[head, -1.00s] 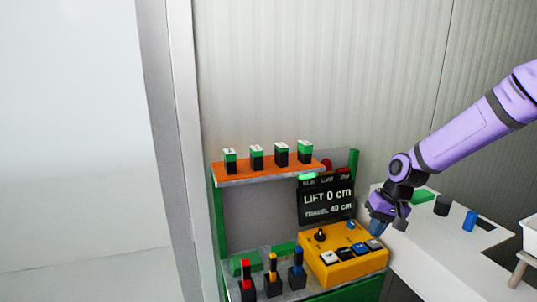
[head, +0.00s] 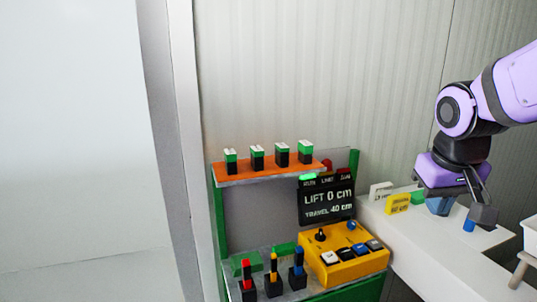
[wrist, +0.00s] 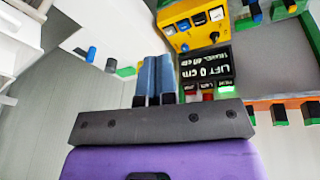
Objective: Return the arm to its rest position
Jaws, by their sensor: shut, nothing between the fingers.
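My arm (head: 515,85) is purple with dark joints and reaches in from the right edge in the head view. My gripper (head: 440,207) hangs above the white table, to the right of the yellow control box (head: 343,258) and clear of it. In the wrist view my gripper (wrist: 155,75) shows two blue fingers side by side, closed together and empty.
The green-framed stand carries an orange shelf (head: 265,172) with several green-black blocks and a display (head: 326,202) reading lift 0 cm, travel 40 cm. Several levers stand at its front. The white table (head: 415,245) holds a yellow tag (head: 398,203) and small blocks.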

